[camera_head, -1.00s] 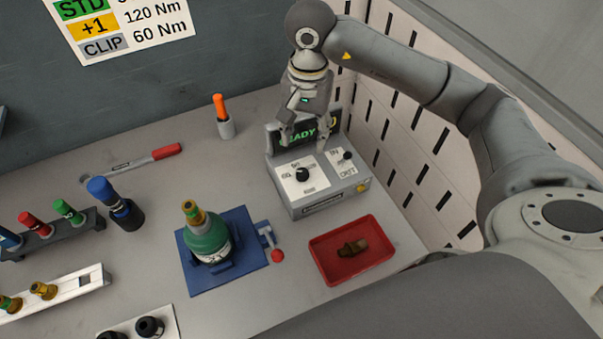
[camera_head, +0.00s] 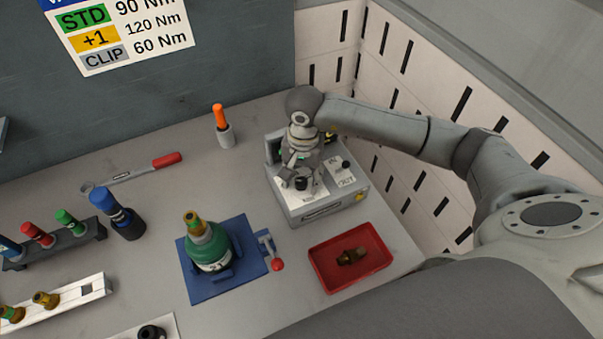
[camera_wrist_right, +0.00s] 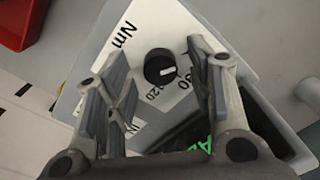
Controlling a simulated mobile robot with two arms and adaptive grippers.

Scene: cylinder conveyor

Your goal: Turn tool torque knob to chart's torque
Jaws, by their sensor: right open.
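The torque chart (camera_head: 120,32) on the back wall reads STD 90 Nm, +1 120 Nm and CLIP 60 Nm. The grey tool controller box (camera_head: 318,208) stands at the back right of the bench. Its black torque knob (camera_head: 301,183) also shows in the wrist view (camera_wrist_right: 159,67), with a white pointer line toward the right there. Part of the dial reads "Nm" and "20"; other figures are partly hidden. My right gripper (camera_head: 299,172) is open above the dial, and in the wrist view its fingers (camera_wrist_right: 155,58) stand on both sides of the knob. I cannot tell whether they touch it.
A green cylinder (camera_head: 212,243) with a brass valve sits on a blue fixture (camera_head: 200,291). A red tray (camera_head: 322,276) with a brass fitting lies in front of the box. An orange-handled tool (camera_head: 221,118) stands behind left. Slotted white panels (camera_head: 408,135) bound the right side.

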